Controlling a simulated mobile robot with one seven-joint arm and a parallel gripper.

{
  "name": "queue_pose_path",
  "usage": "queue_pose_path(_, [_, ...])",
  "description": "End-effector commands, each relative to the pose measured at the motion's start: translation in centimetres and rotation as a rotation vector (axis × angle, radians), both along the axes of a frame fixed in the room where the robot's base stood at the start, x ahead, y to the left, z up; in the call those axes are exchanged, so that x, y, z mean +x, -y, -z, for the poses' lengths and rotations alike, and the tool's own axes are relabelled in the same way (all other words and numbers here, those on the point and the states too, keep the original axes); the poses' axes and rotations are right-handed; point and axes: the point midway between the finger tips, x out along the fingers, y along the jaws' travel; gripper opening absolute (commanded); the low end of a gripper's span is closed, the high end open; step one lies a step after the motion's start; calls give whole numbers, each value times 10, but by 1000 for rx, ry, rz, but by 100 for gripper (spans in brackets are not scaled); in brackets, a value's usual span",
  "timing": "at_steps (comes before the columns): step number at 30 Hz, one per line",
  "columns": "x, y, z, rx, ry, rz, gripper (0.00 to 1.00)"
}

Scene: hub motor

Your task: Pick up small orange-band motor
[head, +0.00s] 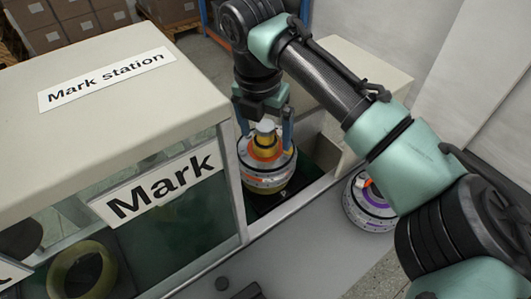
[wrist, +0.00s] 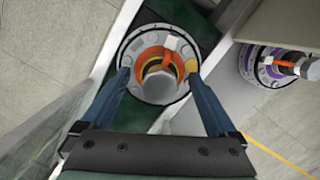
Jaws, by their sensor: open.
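The orange-band motor (head: 266,168) stands upright in the open bay beside the Mark station in the head view. It is a silvery round hub with an orange ring and a central shaft. In the wrist view the motor (wrist: 155,88) lies straight ahead, seen from above. My gripper (head: 265,122) is above it with blue fingers pointing down on either side of the shaft. In the wrist view my gripper (wrist: 158,75) is open, its fingertips near the motor's left and right sides. I cannot tell whether they touch it.
A purple-band motor (head: 368,203) stands to the right, and shows in the wrist view (wrist: 262,62). The Mark station (head: 110,90) and its glass wall are close on the left. A yellowish ring (head: 82,272) lies inside the station. The bay's light wall (head: 335,155) is close on the right.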

Motion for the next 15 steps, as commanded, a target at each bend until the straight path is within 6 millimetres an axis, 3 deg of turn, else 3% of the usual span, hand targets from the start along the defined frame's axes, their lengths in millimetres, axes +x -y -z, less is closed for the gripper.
queue_pose_path(3, [1,1,11,0,0,0,94])
queue_pose_path(10, [2,1,13,0,0,-1,94])
queue_pose_path(11, [2,1,13,0,0,-1,92])
queue_pose_path(15, [2,1,13,0,0,-1,67])
